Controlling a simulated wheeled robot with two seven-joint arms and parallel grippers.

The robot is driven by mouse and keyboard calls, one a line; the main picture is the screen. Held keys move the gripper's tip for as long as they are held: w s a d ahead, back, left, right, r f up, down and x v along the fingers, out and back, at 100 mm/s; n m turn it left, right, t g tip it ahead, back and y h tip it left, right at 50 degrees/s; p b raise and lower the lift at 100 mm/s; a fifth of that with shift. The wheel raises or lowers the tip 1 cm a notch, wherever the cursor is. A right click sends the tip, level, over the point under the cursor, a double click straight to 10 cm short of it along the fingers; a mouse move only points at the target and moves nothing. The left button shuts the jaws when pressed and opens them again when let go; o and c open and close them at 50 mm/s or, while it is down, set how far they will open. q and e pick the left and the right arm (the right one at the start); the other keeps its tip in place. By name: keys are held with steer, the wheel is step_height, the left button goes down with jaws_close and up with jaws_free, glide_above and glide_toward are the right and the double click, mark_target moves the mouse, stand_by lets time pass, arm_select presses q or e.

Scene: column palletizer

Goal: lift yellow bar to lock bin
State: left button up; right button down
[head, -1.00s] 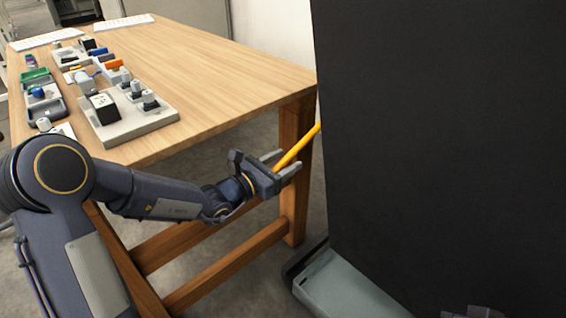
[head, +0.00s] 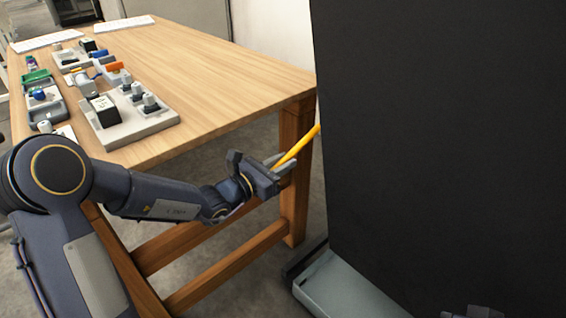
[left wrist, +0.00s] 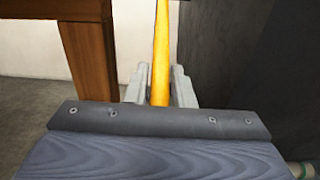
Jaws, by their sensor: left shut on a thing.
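The yellow bar (head: 298,147) is a thin rod that slants up and to the right, its far end passing toward the large black bin (head: 440,140). My left gripper (head: 281,164) is shut on the bar beside the bin's left edge. In the left wrist view the bar (left wrist: 161,50) runs straight away between the two grey fingers (left wrist: 160,92), which touch its sides. The bar's far end is hidden at the bin in the head view. A small dark part at the bottom right of the head view may be my right arm; its fingers are not shown.
A wooden table (head: 220,75) stands at the left with several fixtures and small parts on it. Its leg (head: 296,190) is close behind my left gripper. A grey base ledge (head: 345,290) sits under the bin. Bare floor shows between them.

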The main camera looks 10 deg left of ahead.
arm_select(q)
steer(key=shift+s+a+r+p, duration=0.2)
steer(key=shift+r+p, duration=0.5)
steer(key=shift+r, duration=0.3)
steer(key=shift+s+a+r+p, duration=0.15)
steer(key=shift+s+r+p, duration=0.1)
steer(key=shift+r+p, duration=0.65)
steer(key=shift+s+a+r+p, duration=0.2)
steer(key=shift+r+p, duration=0.3)
steer(key=shift+r, duration=0.65)
step_height(320, 180, up, 7)
steer(key=p, duration=0.5)
steer(key=shift+s+a+f, duration=0.2)
steer(key=shift+s, duration=0.05)
step_height(320, 180, up, 14)
steer(key=w+d+p, duration=0.1)
steer(key=p, duration=0.8)
steer(key=shift+w+d+f, duration=0.15)
steer(key=shift+w+d, duration=0.05)
steer(key=shift+w, duration=0.1)
steer(key=o, duration=1)
